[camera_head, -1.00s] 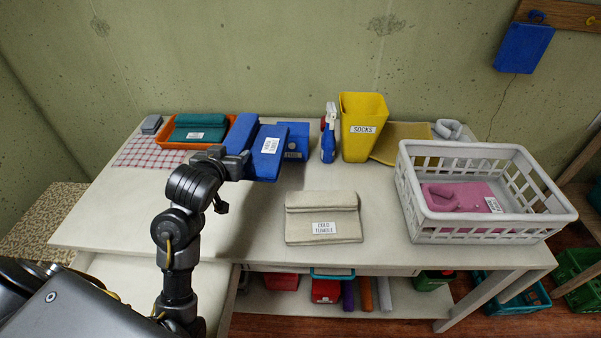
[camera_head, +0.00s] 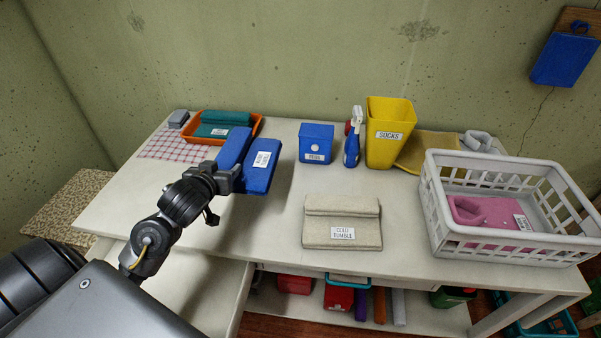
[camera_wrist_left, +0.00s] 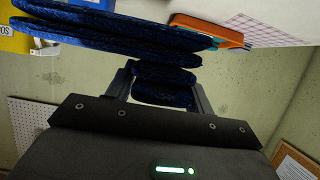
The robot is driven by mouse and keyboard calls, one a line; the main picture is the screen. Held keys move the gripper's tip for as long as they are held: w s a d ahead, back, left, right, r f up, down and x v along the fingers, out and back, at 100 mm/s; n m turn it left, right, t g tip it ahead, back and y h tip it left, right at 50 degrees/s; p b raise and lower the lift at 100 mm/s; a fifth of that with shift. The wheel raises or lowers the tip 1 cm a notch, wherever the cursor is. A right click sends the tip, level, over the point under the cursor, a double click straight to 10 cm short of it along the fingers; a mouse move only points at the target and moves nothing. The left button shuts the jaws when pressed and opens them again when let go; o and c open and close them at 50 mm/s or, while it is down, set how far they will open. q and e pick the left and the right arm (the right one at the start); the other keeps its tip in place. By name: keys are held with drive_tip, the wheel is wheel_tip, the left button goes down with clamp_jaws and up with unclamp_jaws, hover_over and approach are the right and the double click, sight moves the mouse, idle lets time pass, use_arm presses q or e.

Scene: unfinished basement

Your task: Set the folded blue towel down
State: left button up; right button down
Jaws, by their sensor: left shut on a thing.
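The folded blue towel (camera_head: 260,172) has a white label and hangs in my left gripper (camera_head: 229,179), which is shut on one of its layers. In the wrist view the towel (camera_wrist_left: 120,38) spreads out beyond the fingers (camera_wrist_left: 160,88), with part of it pinched between them. It appears held above the table (camera_head: 265,245), at the table's left half. In the head view it overlaps the right end of the orange tray (camera_head: 190,140); the exact height gap cannot be told. My right gripper is in neither view.
The orange tray holds a teal folded cloth (camera_head: 225,122). A blue box (camera_head: 316,143), spray bottle (camera_head: 353,148), yellow bin (camera_head: 388,135) and white basket (camera_head: 505,240) stand to the right. A beige folded towel (camera_head: 342,215) lies in front. The table's left front is clear.

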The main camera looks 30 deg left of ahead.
sight(239, 160)
use_arm(q)
drive_tip(key=x, duration=0.3)
drive_tip(key=b+x, duration=0.1)
drive_tip(key=x, duration=0.2)
drive_tip(key=d+b+x, duration=0.1)
drive_tip(key=x, duration=0.2)
drive_tip(key=shift+d+f, duration=0.1)
drive_tip(key=shift+f, duration=0.05)
drive_tip(key=w+f, duration=0.3)
drive_tip(key=w+a+f, duration=0.1)
drive_tip(key=f, duration=0.1)
drive_tip(key=shift+w, duration=0.4)
drive_tip(key=shift+w+f, duration=0.55)
drive_tip(key=shift+f, duration=0.1)
wheel_tip(239, 160, down, 2)
drive_tip(key=shift+f, duration=0.45)
drive_tip(key=shift+f, duration=0.1)
drive_tip(key=o, duration=1.1)
drive_tip(key=shift+f, duration=0.1)
drive_tip(key=shift+c, duration=0.2)
